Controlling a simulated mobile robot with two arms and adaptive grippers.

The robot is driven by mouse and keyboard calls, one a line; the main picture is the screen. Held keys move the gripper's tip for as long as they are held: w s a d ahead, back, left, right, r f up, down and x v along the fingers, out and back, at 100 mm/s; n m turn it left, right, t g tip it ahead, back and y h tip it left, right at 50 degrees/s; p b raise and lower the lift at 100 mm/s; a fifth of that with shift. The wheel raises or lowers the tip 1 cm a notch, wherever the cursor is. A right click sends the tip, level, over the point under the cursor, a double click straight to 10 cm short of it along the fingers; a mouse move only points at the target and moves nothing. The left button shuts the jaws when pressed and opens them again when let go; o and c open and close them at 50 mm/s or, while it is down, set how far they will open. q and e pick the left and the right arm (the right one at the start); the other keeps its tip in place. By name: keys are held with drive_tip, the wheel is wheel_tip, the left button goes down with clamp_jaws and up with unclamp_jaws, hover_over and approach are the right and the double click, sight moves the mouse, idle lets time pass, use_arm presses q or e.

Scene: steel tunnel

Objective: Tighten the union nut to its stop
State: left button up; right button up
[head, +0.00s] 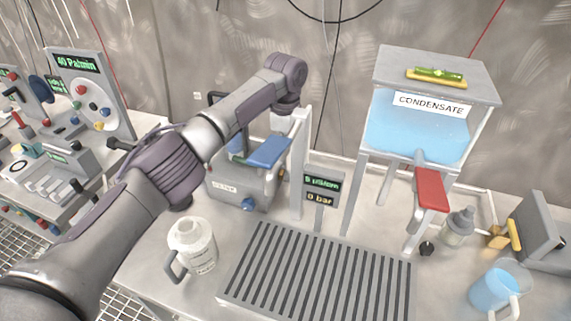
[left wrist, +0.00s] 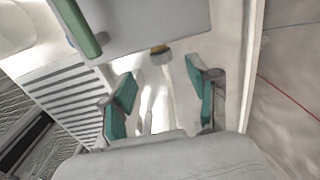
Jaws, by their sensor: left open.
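My left gripper (left wrist: 162,98) is open in the left wrist view, its two teal-padded fingers apart with nothing between them. A small grey collar with a brass-coloured part (left wrist: 161,55), which looks like the union nut, sits just beyond the fingertips, under the edge of a grey box. It is apart from both fingers. In the head view my left arm reaches from the lower left over the bench to the grey pump-like unit (head: 240,190); its gripper and the nut cannot be made out there. My right gripper is in neither view.
A blue lever (head: 270,151) and a white post (head: 299,170) stand close to my left wrist. A condensate tank (head: 418,135) with a red lever (head: 430,188) stands right. A white jug (head: 192,246), a slotted grate (head: 315,275) and a blue-filled jug (head: 492,292) occupy the front.

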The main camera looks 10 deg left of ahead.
use_arm(q)
drive_tip(key=shift+r, duration=1.9)
